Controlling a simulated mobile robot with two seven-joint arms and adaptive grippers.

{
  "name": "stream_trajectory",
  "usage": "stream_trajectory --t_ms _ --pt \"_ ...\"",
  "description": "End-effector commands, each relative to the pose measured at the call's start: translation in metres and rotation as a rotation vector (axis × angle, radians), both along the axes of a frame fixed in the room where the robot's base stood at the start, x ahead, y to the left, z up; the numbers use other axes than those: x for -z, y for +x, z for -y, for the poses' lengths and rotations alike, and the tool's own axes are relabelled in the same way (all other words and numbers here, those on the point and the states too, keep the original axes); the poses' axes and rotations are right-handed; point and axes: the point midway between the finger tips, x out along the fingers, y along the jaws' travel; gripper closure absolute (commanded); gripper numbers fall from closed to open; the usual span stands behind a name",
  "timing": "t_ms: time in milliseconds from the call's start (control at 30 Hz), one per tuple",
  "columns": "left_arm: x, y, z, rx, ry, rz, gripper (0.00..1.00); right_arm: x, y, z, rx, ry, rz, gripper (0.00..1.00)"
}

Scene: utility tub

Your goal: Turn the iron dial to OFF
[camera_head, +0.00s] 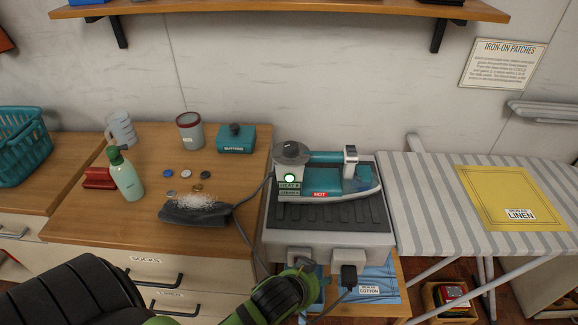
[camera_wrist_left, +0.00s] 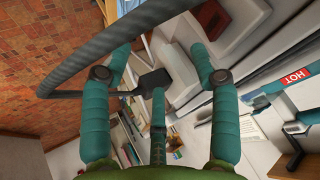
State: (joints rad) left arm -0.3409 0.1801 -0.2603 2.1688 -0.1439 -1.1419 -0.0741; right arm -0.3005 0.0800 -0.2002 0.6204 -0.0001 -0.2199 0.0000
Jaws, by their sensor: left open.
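The teal iron (camera_head: 345,180) rests on a grey stand (camera_head: 385,235) with a red HOT label on it. The grey round dial (camera_head: 291,151) sits at the iron's left end, above a lit green lamp (camera_head: 291,178); its pointer setting is too small to read. My left gripper (camera_head: 306,277) is low in front of the stand, beside its front sockets, well below the dial. The iron's HOT label (camera_wrist_left: 295,77) shows at the right there. My right gripper is not in view.
A dresser with a bottle (camera_head: 126,178) is left; the striped ironing board (camera_head: 425,195) is right.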

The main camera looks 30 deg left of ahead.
Motion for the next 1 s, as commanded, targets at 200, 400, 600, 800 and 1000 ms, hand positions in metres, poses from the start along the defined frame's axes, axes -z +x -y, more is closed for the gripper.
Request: stream_trajectory --t_ms 200,400,600,800,1000 --pt "-0.070 0.061 0.020 0.133 0.099 0.275 0.39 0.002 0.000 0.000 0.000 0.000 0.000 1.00" --pt "-0.134 0.122 0.054 0.321 0.254 0.593 0.39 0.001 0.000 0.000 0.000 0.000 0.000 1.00" --pt "-0.225 0.166 0.117 0.618 0.518 1.026 0.39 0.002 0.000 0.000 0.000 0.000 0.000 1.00" --pt "-0.289 0.163 0.200 1.111 0.957 1.529 0.39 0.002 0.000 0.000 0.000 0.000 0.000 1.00" --pt "-0.264 0.152 0.216 1.753 1.429 1.797 0.39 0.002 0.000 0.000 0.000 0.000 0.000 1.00"
